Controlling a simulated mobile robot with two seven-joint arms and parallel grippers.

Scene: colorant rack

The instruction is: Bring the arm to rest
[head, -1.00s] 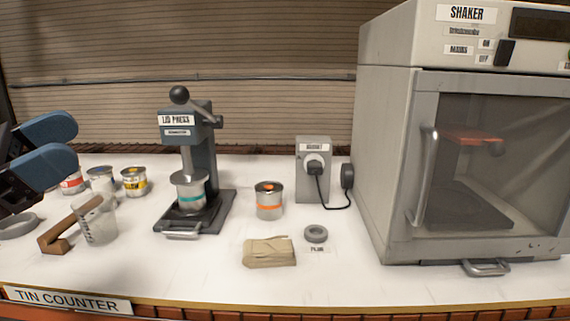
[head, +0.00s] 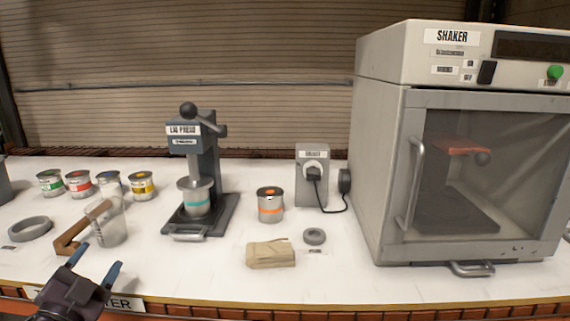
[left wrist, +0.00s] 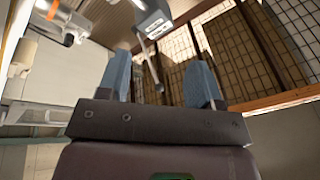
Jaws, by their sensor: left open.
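My left gripper (head: 94,274) shows at the lower left of the head view, over the front edge of the counter. Its two blue fingers are apart with nothing between them. In the left wrist view the fingers of this gripper (left wrist: 160,82) also stand apart and empty. My right gripper is not in the head view.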

